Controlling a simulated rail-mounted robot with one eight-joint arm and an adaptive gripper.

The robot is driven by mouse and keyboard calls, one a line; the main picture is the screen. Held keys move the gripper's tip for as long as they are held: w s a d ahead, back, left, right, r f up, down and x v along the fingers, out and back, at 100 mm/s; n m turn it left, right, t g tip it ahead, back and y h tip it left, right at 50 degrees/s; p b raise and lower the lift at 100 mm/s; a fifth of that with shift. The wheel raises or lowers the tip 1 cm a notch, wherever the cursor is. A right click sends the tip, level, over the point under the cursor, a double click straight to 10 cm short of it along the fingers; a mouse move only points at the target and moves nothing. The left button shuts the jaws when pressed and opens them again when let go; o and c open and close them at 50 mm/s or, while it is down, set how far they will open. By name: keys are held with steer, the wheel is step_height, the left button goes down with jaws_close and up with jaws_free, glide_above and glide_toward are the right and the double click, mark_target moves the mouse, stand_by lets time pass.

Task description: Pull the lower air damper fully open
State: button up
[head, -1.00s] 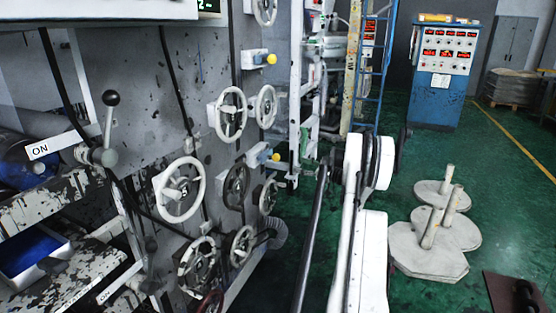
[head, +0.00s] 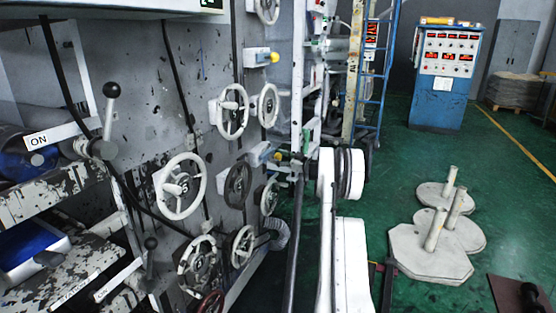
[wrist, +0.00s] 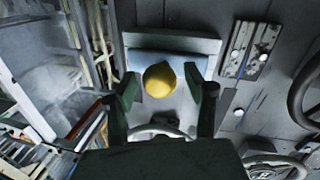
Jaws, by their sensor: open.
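The lower air damper is a pale box with a round yellow knob (head: 277,156) on the panel in the head view, partly hidden by my gripper. In the wrist view a yellow knob (wrist: 159,80) sits in front of a light-blue and white block (wrist: 190,62). My gripper (wrist: 165,88) is open, with one dark green finger on each side of the knob. A gap shows at the right finger; the left finger is closer to the knob, and I cannot tell whether it touches. In the head view my gripper (head: 288,160) is at the lower damper.
A similar upper damper with a yellow knob (head: 275,58) is higher on the panel. Several handwheels surround the dampers, including a white one (head: 233,111) and a dark one (head: 238,185). A blue ladder (head: 375,75) stands behind. The green floor to the right is partly clear.

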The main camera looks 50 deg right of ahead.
steer(key=shift+w, duration=0.25)
jaws_close()
steer(key=shift+s, duration=0.15)
steer(key=s+d, duration=0.1)
steer(key=s, duration=0.5)
steer(key=shift+s+d, duration=0.15)
steer(key=shift+s, duration=0.05)
